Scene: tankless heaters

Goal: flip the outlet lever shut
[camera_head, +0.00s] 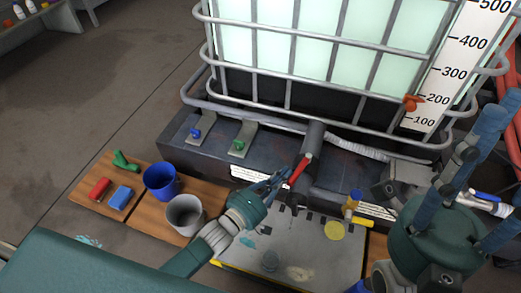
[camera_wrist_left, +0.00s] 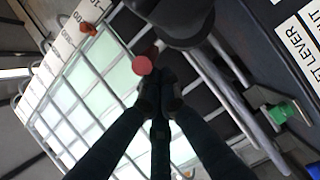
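The red outlet lever (camera_head: 299,170) slants up from lower left to upper right beside the black outlet pipe (camera_head: 313,138) at the tank's front. My left gripper (camera_head: 284,176) is at the lever's lower left end. In the left wrist view its dark fingers (camera_wrist_left: 160,82) come together, with the lever's round red end (camera_wrist_left: 142,65) just beyond the tips. I cannot tell whether they touch. No grip around the lever shows.
The caged tank (camera_head: 330,45) with a level scale (camera_head: 450,75) stands behind. A blue cup (camera_head: 161,181), a grey cup (camera_head: 185,214), a red block (camera_head: 99,189) and a blue block (camera_head: 120,197) stand at left.

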